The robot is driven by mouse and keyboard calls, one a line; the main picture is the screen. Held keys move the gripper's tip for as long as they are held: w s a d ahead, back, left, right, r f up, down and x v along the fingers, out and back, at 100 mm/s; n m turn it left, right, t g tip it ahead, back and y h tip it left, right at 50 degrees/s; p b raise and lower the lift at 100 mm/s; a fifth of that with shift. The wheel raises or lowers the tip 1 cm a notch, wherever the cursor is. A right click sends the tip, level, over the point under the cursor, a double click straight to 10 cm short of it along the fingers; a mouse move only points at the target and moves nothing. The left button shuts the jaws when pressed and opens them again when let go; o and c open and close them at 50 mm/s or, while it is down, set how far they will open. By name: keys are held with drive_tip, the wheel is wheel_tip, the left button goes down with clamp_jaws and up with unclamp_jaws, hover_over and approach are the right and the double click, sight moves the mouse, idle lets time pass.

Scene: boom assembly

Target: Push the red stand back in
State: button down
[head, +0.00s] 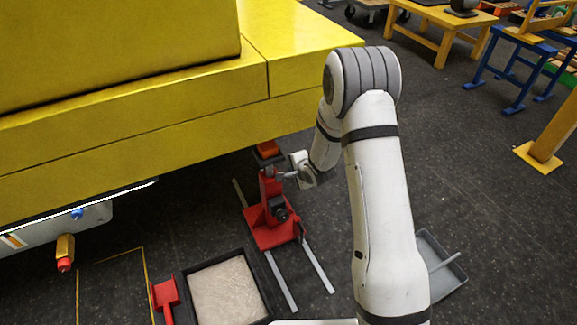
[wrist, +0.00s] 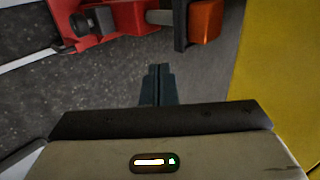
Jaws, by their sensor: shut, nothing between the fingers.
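The red stand (head: 268,226) is on the floor by the yellow boom (head: 150,110), on two pale rails (head: 318,266). It has an upright red post, a dark knob and an orange block (head: 268,149) on top, close under the boom's edge. In the wrist view the stand's red body (wrist: 122,18) lies at the top left and the orange block (wrist: 206,20) at the top middle. My gripper (wrist: 158,72) is shut and empty, with its fingertips pointing toward the stand, apart from it. In the head view my gripper (head: 292,173) is just right of the post's top; contact there is unclear.
A black-rimmed tray (head: 190,272) with pale filling and a red tool (head: 165,296) are left of the rails. A grey dustpan-like tray (head: 450,272) lies right of my arm. A yellow post (head: 556,125) and blue trestles (head: 515,88) stand farther right. Floor between is clear.

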drive_tip(key=s+r, duration=0.1)
drive_tip(key=t+y+b, duration=0.4)
drive_tip(key=t+b, duration=0.4)
drive_tip(key=b, duration=0.2)
approach(282, 158)
drive_tip(key=b+x, duration=0.4)
drive_tip(key=x, duration=0.2)
drive_tip(key=shift+w+a+r, duration=0.15)
drive_tip(key=shift+w+a, duration=0.05)
drive_tip(key=shift+w, duration=0.15)
